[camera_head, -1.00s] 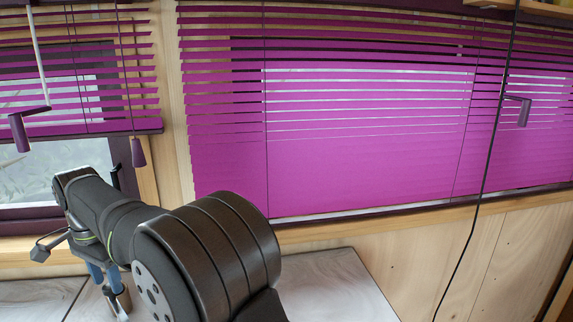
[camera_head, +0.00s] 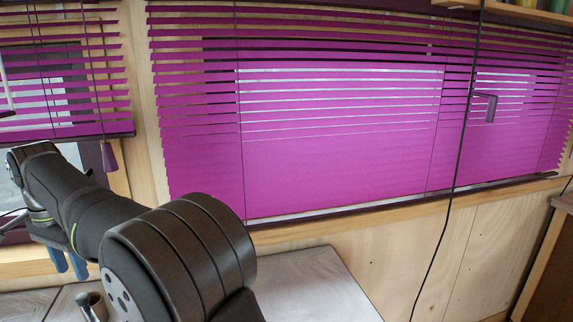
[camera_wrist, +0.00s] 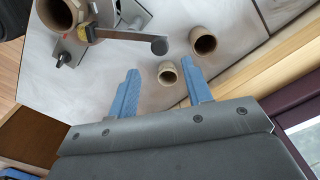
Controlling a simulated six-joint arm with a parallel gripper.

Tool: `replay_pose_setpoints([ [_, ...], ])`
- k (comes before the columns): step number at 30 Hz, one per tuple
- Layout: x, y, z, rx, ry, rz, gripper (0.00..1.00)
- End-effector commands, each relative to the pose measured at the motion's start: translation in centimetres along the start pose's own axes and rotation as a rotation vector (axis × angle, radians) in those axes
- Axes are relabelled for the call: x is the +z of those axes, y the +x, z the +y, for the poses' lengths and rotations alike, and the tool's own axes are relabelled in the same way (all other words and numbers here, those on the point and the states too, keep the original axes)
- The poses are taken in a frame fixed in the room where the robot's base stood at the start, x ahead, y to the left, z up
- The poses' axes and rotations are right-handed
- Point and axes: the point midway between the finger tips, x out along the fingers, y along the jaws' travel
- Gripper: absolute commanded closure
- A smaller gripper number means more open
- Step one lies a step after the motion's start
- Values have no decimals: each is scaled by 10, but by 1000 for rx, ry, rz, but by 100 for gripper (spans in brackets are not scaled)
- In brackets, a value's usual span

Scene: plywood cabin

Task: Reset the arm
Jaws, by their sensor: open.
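My gripper (camera_head: 69,274) hangs at the lower left of the head view, its blue fingers pointing down over the pale tabletop (camera_head: 322,277). In the wrist view my gripper (camera_wrist: 158,66) is open, with two blue fingers spread apart. A small tan tube (camera_wrist: 168,73) shows between the fingertips in the picture; the fingers do not close on it. A larger tan tube (camera_wrist: 204,40) stands just beyond the right fingertip. My arm hides part of the tabletop in the head view.
A metal piece with a round disc end (camera_wrist: 158,45) lies beyond the fingers, beside grey plates (camera_wrist: 70,50). A metal cylinder (camera_head: 92,305) stands near my arm. Purple blinds (camera_head: 330,150) cover the window. A black cord (camera_head: 450,200) hangs at right.

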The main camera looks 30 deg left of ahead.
Motion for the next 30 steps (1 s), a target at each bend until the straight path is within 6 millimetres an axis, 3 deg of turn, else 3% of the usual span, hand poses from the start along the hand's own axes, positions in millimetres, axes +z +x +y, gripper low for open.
replay_pose_setpoints([
  [9, 0, -62, 0, -4, 0, 1, 55],
  [20, 0, -106, 0, -3, 1, 1, 55],
  [30, 0, -66, 1, 2, 0, -1, 55],
])
